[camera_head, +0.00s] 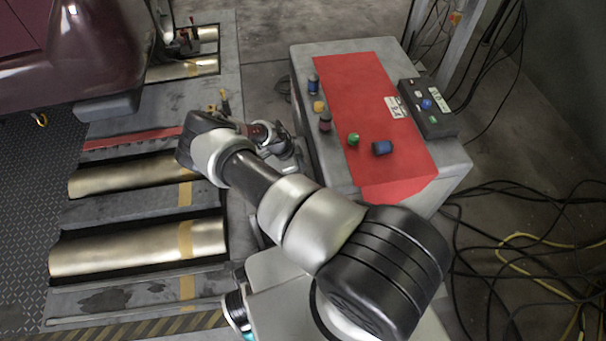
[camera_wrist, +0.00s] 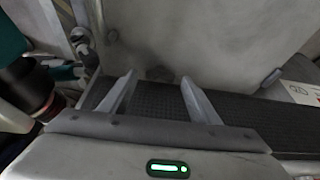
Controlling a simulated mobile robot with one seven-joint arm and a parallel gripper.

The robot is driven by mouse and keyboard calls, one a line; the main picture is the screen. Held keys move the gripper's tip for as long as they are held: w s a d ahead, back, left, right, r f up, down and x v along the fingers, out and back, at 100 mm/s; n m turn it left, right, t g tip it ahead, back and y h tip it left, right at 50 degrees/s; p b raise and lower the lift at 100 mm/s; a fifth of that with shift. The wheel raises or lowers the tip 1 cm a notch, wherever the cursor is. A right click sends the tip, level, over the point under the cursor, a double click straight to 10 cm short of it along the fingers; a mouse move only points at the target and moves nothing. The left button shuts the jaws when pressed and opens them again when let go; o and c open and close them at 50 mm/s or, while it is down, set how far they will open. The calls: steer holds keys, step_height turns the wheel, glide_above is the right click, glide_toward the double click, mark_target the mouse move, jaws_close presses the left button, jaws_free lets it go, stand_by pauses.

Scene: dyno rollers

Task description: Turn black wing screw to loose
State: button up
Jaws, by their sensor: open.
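My gripper (camera_wrist: 157,82) is open, with its two pale fingers spread and nothing between them, in the wrist view. Below and ahead of the fingers lie a dark textured strip (camera_wrist: 240,112) and a worn grey panel (camera_wrist: 200,40). I cannot clearly make out a black wing screw in either view. A small grey knob-like fitting (camera_wrist: 82,40) shows at the upper left of the wrist view, left of the fingers; I cannot tell what it is. In the head view my gripper end is beside the cabinet's left side and too small and covered to read.
A grey cabinet with a red top (camera_head: 360,100) carries several coloured knobs and a black button box (camera_head: 428,108). Metal rollers (camera_head: 140,245) lie at the left, below a dark red car (camera_head: 70,50). Loose cables (camera_head: 540,240) cover the floor at right.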

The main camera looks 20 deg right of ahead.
steer(key=shift+d+f, duration=0.1)
steer(key=shift+f, duration=0.1)
steer(key=c, duration=1.1)
steer(key=shift+o, duration=0.2)
steer(key=n, duration=0.1)
steer(key=n+t+p, duration=0.1)
steer(key=n, duration=0.2)
steer(key=shift+s+r+n+t, duration=0.1)
steer(key=shift+s+n+t, duration=0.15)
steer(key=shift+n+t, duration=0.15)
steer(key=shift+s+n+t+y+p, duration=0.15)
steer(key=shift+n+t+p, duration=0.3)
steer(key=shift+n, duration=0.65)
steer(key=shift+n+t+y+p, duration=0.25)
steer(key=shift+n+t+p, duration=0.15)
steer(key=shift+n, duration=0.7)
